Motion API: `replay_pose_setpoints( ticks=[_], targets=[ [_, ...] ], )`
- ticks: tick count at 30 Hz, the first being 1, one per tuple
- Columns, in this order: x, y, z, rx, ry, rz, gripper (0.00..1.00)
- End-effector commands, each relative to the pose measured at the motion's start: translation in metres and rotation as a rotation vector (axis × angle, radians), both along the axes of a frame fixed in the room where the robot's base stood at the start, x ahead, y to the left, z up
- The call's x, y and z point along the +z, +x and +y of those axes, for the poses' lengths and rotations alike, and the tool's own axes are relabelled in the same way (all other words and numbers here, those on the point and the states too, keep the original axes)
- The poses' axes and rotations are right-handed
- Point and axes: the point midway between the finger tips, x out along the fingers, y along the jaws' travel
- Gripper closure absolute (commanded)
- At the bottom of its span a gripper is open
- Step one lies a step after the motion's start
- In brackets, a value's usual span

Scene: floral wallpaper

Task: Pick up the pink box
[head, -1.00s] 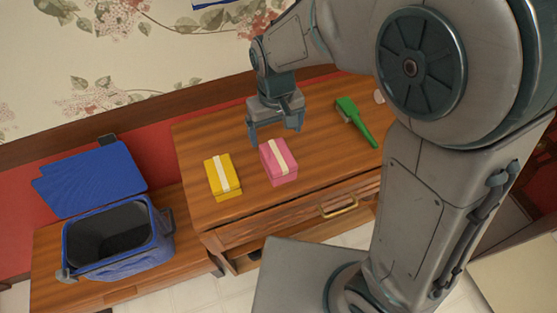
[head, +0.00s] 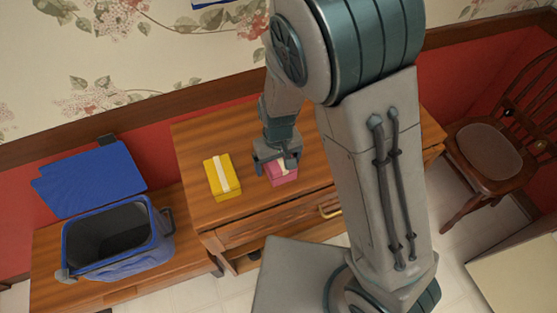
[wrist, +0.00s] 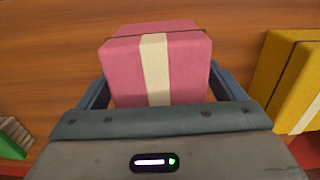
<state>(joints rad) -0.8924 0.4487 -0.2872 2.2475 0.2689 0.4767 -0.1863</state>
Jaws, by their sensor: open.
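The pink box (head: 284,176) with a cream band sits on the wooden table, partly hidden by my gripper in the head view. My gripper (head: 275,166) is over the box, pointing down. In the wrist view the pink box (wrist: 183,68) lies between the two open fingers of my gripper (wrist: 158,95), one on each side. A gap shows at the left finger; whether either finger touches the box I cannot tell. The fingertips are partly hidden by the box.
A yellow box (head: 217,177) with a white band stands just left of the pink box; it also shows in the wrist view (wrist: 283,75). A green brush (wrist: 10,145) shows at the wrist view's lower left. A blue open cooler (head: 150,243) stands on a lower bench at left.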

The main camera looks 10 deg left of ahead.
Motion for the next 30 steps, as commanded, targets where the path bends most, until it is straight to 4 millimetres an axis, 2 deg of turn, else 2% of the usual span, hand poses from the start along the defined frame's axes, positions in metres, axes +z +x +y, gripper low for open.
replay_pose_setpoints(
  ticks=[6, 7, 12, 13, 23, 30],
  targets=[
    [-0.001, 0.000, 0.000, 0.001, 0.001, -0.001, 0.11],
    [-0.001, 0.000, 0.000, 0.001, 0.001, -0.001, 0.14],
    [-0.001, 0.000, 0.000, 0.001, 0.001, -0.001, 0.61],
    [-0.001, 0.000, 0.000, 0.000, 0.001, -0.001, 0.66],
    [0.001, 0.001, 0.000, 0.000, 0.001, -0.002, 0.66],
    [0.020, 0.001, 0.001, 0.000, 0.004, -0.003, 0.66]
  ],
)
